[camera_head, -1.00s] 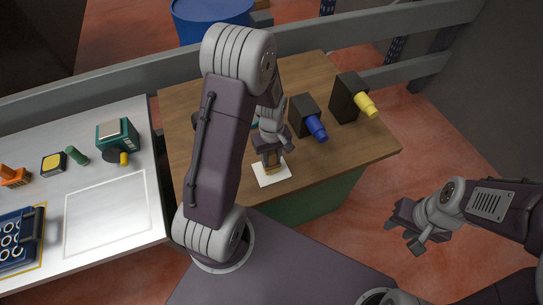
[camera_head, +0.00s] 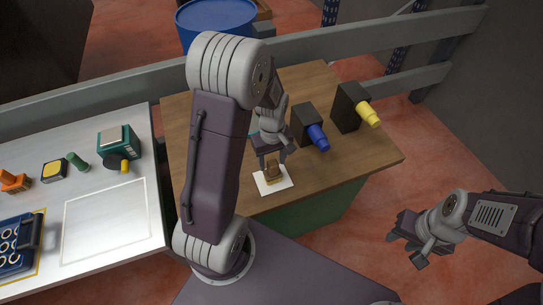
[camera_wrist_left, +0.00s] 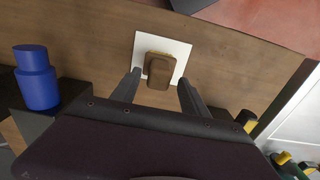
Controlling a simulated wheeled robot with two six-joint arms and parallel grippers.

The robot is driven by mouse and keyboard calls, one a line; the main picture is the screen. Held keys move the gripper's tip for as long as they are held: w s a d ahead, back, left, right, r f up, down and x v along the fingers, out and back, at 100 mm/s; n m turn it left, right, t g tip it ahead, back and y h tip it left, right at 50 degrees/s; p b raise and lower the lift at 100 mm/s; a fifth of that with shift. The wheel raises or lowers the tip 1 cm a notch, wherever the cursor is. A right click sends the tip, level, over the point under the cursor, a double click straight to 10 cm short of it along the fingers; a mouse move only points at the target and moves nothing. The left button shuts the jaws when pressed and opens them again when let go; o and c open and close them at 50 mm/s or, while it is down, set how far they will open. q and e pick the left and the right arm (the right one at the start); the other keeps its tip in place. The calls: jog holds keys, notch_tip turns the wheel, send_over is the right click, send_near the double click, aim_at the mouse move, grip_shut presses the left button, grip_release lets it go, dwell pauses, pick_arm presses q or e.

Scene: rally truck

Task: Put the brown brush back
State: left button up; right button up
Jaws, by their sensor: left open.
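The brown brush (camera_head: 273,171) rests on a white square (camera_head: 288,185) near the front edge of the wooden table. It also shows in the left wrist view as a small brown block (camera_wrist_left: 159,72) on the white square (camera_wrist_left: 179,50). My left gripper (camera_head: 273,160) is open just behind and above the brush. In the left wrist view its two fingers (camera_wrist_left: 157,88) stand on either side, apart from the brush. My right gripper (camera_head: 404,246) is empty over the floor at the right; its fingers appear spread.
Two dark blocks stand on the wooden table, one with a blue nozzle (camera_head: 318,138), one with a yellow nozzle (camera_head: 368,115). A white table (camera_head: 55,187) at left holds a green device (camera_head: 119,142), an orange item (camera_head: 14,181) and a blue crate (camera_head: 17,246). A grey rail runs behind.

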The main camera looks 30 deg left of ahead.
pick_arm(q)
jog(key=r, duration=0.5)
jog(key=shift+s+a+r, duration=0.15)
jog(key=shift+a+r, duration=0.05)
jog(key=s+d+f+m+t, duration=0.1)
jog(key=s+d+m, duration=0.4)
jog(key=s+m, duration=0.3)
jog(key=shift+d+m, duration=0.3)
jog(key=shift+m, duration=0.6)
